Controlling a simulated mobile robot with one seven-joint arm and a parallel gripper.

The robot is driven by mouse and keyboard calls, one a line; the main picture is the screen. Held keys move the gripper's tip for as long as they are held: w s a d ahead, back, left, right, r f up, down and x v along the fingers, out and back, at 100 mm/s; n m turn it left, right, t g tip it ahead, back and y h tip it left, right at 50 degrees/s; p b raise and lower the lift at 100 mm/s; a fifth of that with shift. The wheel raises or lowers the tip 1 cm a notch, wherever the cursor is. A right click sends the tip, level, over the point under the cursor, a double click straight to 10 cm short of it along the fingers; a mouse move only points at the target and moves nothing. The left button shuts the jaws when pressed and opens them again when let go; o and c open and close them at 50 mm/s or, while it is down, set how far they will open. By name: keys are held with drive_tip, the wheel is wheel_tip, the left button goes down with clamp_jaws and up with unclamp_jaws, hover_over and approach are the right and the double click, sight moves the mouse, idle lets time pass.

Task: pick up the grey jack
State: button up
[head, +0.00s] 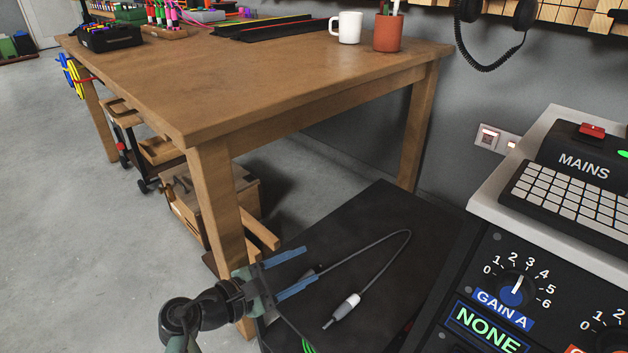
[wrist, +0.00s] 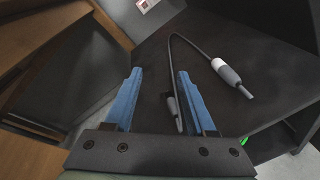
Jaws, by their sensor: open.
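The grey jack (head: 347,305), a grey and white plug with a thin tip, lies on a black surface (head: 385,205). Its dark cable loops back toward my gripper, and a darker end shows beside the right finger in the wrist view (wrist: 171,103). The grey jack also shows in the wrist view (wrist: 228,75), right of both fingers. My gripper (head: 311,266) has two blue fingers, spread apart with nothing held between them. It is to the left of the grey jack in the head view. Its height above the surface is hard to tell.
A wooden table (head: 250,80) stands behind, with one leg (head: 220,210) close to my gripper. A control console (head: 510,290) rises at the right. A green cable (head: 308,346) shows at the black surface's near edge. Much of the black surface is clear.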

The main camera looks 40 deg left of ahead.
drive_tip(key=s+a+f+n+t+y+b, duration=0.1)
drive_tip(key=s+a+f+n+t+b, duration=0.15)
drive_tip(key=s+f+n, duration=0.7)
drive_tip(key=shift+m, duration=0.25)
drive_tip(key=w+b, duration=0.3)
drive_tip(key=w, duration=0.3)
drive_tip(key=shift+w+r+b, duration=0.15)
drive_tip(key=shift+w+b, duration=0.15)
drive_tip(key=shift+w, duration=0.25)
drive_tip(key=w+b, duration=0.3)
drive_tip(key=w, duration=0.1)
drive_tip(key=shift+w, duration=0.6)
drive_tip(key=shift+r, duration=0.1)
clamp_jaws()
